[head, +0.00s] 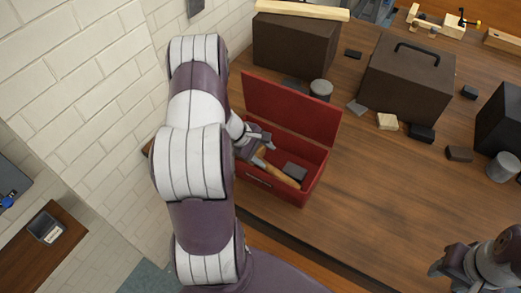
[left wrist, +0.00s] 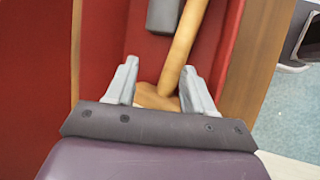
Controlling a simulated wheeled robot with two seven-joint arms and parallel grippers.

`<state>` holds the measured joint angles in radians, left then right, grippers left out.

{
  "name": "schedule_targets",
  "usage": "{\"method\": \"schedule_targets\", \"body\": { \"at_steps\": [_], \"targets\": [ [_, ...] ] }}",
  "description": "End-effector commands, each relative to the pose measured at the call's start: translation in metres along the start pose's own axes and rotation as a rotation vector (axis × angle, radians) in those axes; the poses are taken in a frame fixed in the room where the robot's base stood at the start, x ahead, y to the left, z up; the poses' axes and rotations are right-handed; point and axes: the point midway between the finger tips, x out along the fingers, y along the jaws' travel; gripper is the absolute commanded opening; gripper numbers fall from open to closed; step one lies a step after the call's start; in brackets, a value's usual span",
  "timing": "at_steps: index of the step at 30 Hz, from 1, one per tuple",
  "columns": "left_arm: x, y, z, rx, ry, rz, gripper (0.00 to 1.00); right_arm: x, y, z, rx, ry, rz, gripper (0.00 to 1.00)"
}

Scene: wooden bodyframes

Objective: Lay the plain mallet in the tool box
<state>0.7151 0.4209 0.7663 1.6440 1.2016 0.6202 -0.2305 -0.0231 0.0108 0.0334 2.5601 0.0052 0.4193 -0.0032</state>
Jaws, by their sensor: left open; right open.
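The red tool box (head: 258,181) stands open on the bench, its lid raised at the back. A wooden mallet (head: 277,173) lies inside it; the light handle shows, and the gripper covers the head. In the left wrist view the mallet (left wrist: 187,42) has its handle running away from me and its head low between the fingers, partly hidden by the gripper. My left gripper (head: 262,151) is open at the box, its fingers (left wrist: 160,76) apart on either side of the mallet's head end. My right gripper (head: 440,268) is open, away at the lower right.
A dark grey block (head: 295,171) lies in the box beside the handle. Behind stand a dark case with a handle (head: 405,78), a brown box (head: 294,45) and a grey can (head: 321,89). Small blocks lie around.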

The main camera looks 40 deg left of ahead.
Motion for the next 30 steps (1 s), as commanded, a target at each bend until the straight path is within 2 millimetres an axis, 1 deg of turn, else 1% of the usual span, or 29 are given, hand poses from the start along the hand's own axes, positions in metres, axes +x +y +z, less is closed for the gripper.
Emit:
{"method": "schedule_targets", "body": {
  "at_steps": [3,4,5,6,12,15,18,20,22,23,24,26,27,30],
  "targets": [
    [-0.019,0.009,0.008,-0.001,0.000,0.001,0.53,-0.024,0.000,-0.003,0.000,0.000,0.000,0.43],
    [-0.019,0.006,0.004,0.000,0.002,0.003,0.53,-0.014,0.000,-0.002,0.000,0.001,0.000,0.43],
    [-0.024,0.005,0.003,-0.001,0.004,0.005,0.53,-0.009,0.000,-0.002,0.000,0.002,0.000,0.43],
    [-0.035,0.004,0.003,0.000,0.004,0.004,0.53,-0.006,0.000,-0.001,0.000,0.000,0.000,0.43],
    [-0.091,0.004,0.003,0.001,0.004,0.004,0.53,0.002,0.000,0.000,0.000,0.000,0.000,0.43],
    [-0.112,0.004,0.003,0.000,0.004,0.003,0.53,0.005,0.000,0.001,0.000,0.000,0.000,0.43],
    [-0.124,0.004,0.004,0.001,0.001,0.001,0.53,0.006,0.000,0.001,0.000,0.000,0.000,0.43],
    [-0.125,0.004,0.012,0.036,0.001,-0.024,0.53,0.006,0.000,0.001,0.000,0.000,0.000,0.43],
    [-0.118,0.002,0.039,0.174,0.004,-0.113,0.53,0.006,0.000,0.001,0.000,0.000,0.000,0.43],
    [-0.114,-0.001,0.056,0.270,0.009,-0.168,0.53,0.006,0.000,0.001,0.000,0.000,0.000,0.43],
    [-0.108,-0.007,0.080,0.424,0.017,-0.247,0.53,0.005,0.000,0.001,0.000,0.000,0.000,0.43],
    [-0.103,-0.018,0.114,0.686,0.035,-0.357,0.53,0.005,0.000,0.001,0.000,0.000,0.000,0.43],
    [-0.101,-0.025,0.134,0.862,0.046,-0.416,0.53,0.005,0.000,0.001,0.000,0.000,0.000,0.43],
    [-0.100,-0.042,0.172,1.263,0.067,-0.507,0.53,0.006,0.000,0.001,0.000,0.000,0.000,0.43]
  ]
}}
